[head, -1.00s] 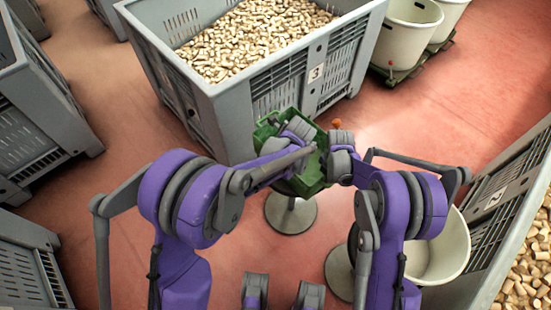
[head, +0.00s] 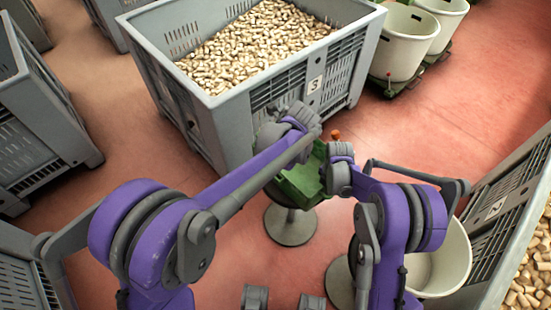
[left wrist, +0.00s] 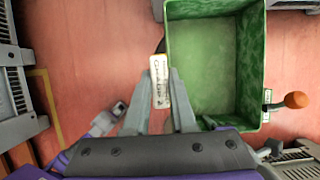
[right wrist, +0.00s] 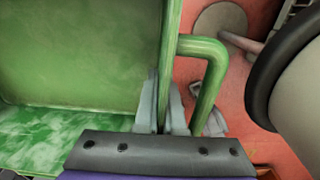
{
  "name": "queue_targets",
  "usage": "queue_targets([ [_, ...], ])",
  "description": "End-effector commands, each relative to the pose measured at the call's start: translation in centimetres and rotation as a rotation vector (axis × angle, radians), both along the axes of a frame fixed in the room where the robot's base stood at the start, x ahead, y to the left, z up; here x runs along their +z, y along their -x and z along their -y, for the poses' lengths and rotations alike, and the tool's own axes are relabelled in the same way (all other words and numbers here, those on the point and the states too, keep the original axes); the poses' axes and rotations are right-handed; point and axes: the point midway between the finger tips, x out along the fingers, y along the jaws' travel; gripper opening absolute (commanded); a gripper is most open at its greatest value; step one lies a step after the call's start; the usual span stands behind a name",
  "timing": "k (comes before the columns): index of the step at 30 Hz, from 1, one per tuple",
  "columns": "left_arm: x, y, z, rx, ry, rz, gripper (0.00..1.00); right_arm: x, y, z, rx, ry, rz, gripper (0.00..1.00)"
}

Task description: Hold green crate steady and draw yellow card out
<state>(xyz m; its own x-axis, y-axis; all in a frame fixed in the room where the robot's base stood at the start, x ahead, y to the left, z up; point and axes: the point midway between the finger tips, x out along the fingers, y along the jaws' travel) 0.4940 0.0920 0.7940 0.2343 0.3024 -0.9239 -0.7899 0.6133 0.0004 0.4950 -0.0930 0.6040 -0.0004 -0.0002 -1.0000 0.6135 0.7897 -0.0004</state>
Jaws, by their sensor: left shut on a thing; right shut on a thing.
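The green crate (head: 300,182) sits on a round-based stand in the head view. It fills the upper right of the left wrist view (left wrist: 215,70), and its inside looks empty there. My left gripper (left wrist: 160,88) is shut on the card (left wrist: 160,80), a pale card with a yellowish edge and dark print. The card shows just left of the crate's wall; in the head view it is hidden behind the arm and gripper. My right gripper (right wrist: 162,105) is shut on the crate's wall, beside its green tube handle (right wrist: 212,75). In the head view it is at the crate's right side (head: 328,168).
A large grey bin of corks (head: 215,110) stands close behind the crate. Another cork bin (head: 500,215) is at the right, with a cream tub (head: 440,262) beside it. An orange knob (left wrist: 297,100) sticks out from the crate's side.

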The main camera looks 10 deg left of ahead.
Motion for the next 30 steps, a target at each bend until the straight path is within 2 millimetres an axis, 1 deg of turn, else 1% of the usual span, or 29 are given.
queue_targets([
  [1, 0.5, 0.0, 0.0, 0.000, 0.000, 0.000, 0.00, 0.0, 0.0, 0.0, 0.000, -0.001, 0.001, 0.00],
  [3, 0.8, 0.0, 0.0, 0.000, 0.000, 0.000, 0.00, 0.0, 0.0, 0.0, 0.000, -0.001, 0.001, 0.00],
  [10, 0.9, 0.0, 0.0, 0.000, 0.000, 0.000, 0.00, 0.0, 0.0, 0.0, 0.000, -0.001, 0.001, 0.00],
  [12, 0.9, 0.0, 0.0, 0.000, 0.000, 0.000, 0.00, 0.0, 0.0, 0.0, 0.000, -0.001, 0.001, 0.15],
  [14, 0.9, 0.0, 0.0, 0.000, 0.000, 0.000, 0.00, 0.0, 0.0, 0.0, 0.000, -0.001, 0.001, 0.26],
  [15, 0.9, 0.0, 0.0, 0.000, 0.000, 0.000, 0.00, 0.0, 0.0, 0.0, 0.000, -0.001, 0.001, 0.33],
  [16, 0.9, 0.0, 0.0, 0.000, 0.000, 0.000, 0.00, 0.0, 0.0, 0.0, 0.000, -0.001, 0.001, 0.39],
  [17, 0.9, 0.0, 0.0, 0.000, 0.000, 0.000, 0.00, 0.0, 0.0, 0.0, 0.000, -0.001, 0.001, 0.41],
  [23, 0.8, 0.0, 0.0, 0.000, 0.000, 0.000, 0.00, 0.0, 0.0, 0.0, 0.000, 0.000, 0.000, 0.41],
  [26, 0.8, 0.0, 0.0, 0.000, 0.000, 0.000, 0.00, 0.3, 0.0, 0.0, 0.000, 0.000, 0.000, 0.41],
  [29, 0.8, 0.0, 0.0, 0.000, 0.000, 0.000, 0.00, 1.3, 0.0, 0.0, 0.000, 0.000, 0.000, 0.41],
  [30, 0.8, 0.0, 0.0, 0.000, 0.000, 0.000, 0.00, 2.0, 0.0, 0.0, 0.000, 0.000, 0.000, 0.41],
])
